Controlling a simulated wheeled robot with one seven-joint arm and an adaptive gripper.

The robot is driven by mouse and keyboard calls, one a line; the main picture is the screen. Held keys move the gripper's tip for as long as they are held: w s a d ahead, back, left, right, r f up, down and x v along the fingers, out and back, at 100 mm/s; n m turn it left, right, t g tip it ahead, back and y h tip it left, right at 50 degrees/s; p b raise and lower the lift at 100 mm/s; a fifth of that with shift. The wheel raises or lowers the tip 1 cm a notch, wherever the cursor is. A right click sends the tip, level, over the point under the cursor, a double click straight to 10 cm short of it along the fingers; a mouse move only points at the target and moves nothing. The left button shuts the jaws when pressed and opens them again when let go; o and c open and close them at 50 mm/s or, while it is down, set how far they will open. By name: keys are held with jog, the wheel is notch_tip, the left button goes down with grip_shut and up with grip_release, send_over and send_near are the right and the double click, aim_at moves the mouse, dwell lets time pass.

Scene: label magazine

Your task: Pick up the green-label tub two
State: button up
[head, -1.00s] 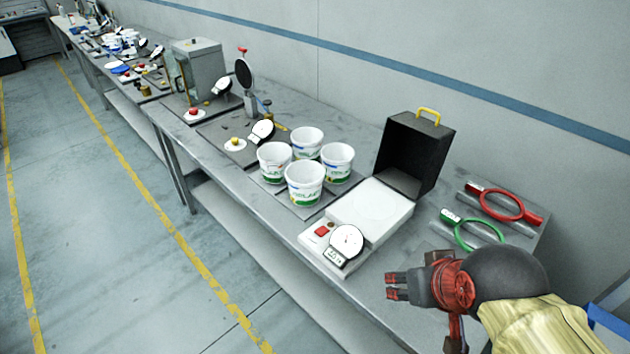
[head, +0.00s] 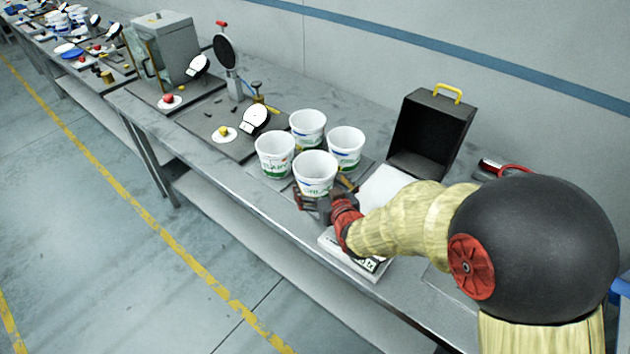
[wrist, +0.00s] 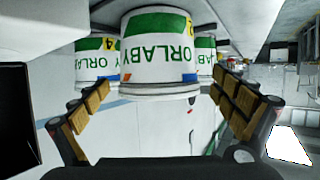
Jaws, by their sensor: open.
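Four white tubs with green labels stand in a cluster on the bench. The nearest tub (head: 316,172) is upright, with my gripper (head: 318,203) low at its near side. In the wrist view this tub (wrist: 155,55) appears upside down, its rim toward the picture's bottom, with a green-and-white label and what looks like a 2 at its edge. My gripper (wrist: 162,88) is open, its padded fingers either side of the tub and apart from it. Behind are a left tub (head: 273,155), with a 4 probably on one rear label, a back tub (head: 308,128) and a right tub (head: 346,147).
A scale (head: 385,185) stands right of the tubs, partly hidden by my arm. Behind it is an open black case (head: 430,130) with a yellow handle. A dark board with a round dial (head: 255,120) lies left. The bench's front edge is close below my gripper.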

jog(key=b, duration=0.2)
send_near(310, 168)
jog(key=x, duration=0.3)
jog(key=shift+w+a+f, duration=0.1)
jog(key=shift+w+f, duration=0.05)
jog(key=shift+w+a, duration=0.1)
jog(key=shift+w, duration=0.3)
jog(key=shift+c, duration=0.4)
jog(key=c, duration=0.6)
